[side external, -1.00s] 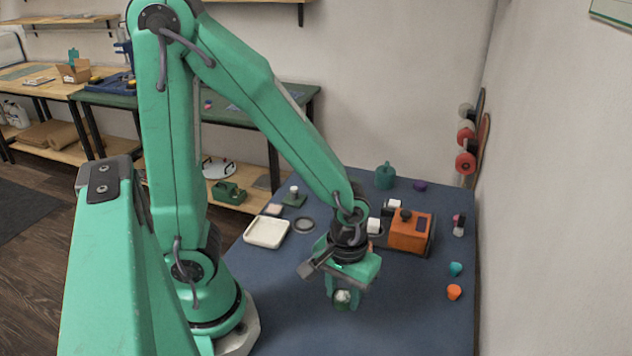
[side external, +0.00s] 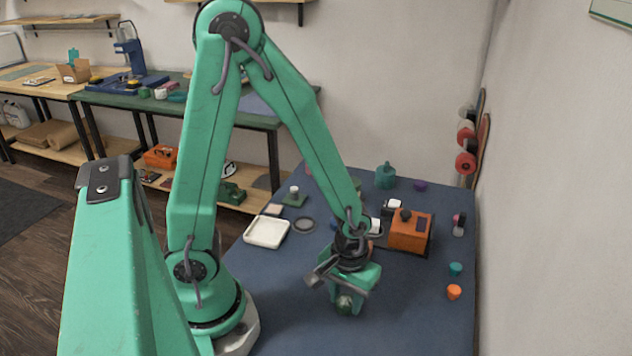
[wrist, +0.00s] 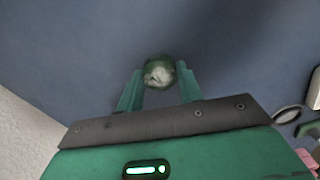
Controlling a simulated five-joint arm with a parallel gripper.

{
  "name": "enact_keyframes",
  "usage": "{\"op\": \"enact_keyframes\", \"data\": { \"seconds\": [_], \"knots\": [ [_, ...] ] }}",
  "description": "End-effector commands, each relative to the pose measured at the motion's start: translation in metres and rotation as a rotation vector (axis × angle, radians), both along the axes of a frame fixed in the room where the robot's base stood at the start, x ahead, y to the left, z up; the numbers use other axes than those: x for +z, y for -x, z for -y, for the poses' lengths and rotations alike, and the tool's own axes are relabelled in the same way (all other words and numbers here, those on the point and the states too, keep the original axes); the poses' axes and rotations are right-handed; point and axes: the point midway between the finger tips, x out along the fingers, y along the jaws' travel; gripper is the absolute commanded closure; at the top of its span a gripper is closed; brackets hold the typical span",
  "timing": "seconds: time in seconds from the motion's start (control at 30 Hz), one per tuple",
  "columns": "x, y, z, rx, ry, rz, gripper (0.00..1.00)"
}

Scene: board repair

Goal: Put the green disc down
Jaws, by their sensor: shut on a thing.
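My gripper (side external: 345,299) is over the blue mat (side external: 300,325), low near the front of the table. It is shut on the green disc (side external: 343,306). In the wrist view, the green disc (wrist: 159,71) sits between the two green fingertips, with a whitish, mottled face and a dark green rim. I cannot tell from these views whether the disc touches the mat.
A cream tray (side external: 267,231) and a grey ring (side external: 304,224) lie to the left. An orange box-shaped device (side external: 409,230) stands behind and right. Teal (side external: 456,269) and orange (side external: 454,291) small pieces lie at the right edge. The mat around the gripper is clear.

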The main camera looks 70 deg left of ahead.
Motion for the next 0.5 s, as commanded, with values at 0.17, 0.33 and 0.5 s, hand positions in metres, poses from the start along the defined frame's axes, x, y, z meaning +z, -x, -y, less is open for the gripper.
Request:
{"op": "enact_keyframes", "data": {
  "seconds": [0.17, 0.33, 0.5],
  "knots": [
    [-0.0075, 0.0004, 0.0000, 0.000, 0.000, 0.000, 0.86],
    [-0.0077, 0.0001, 0.0000, 0.000, 0.000, 0.000, 0.86],
    [-0.0088, 0.0003, -0.0001, 0.000, 0.000, 0.000, 0.86]
  ]
}}
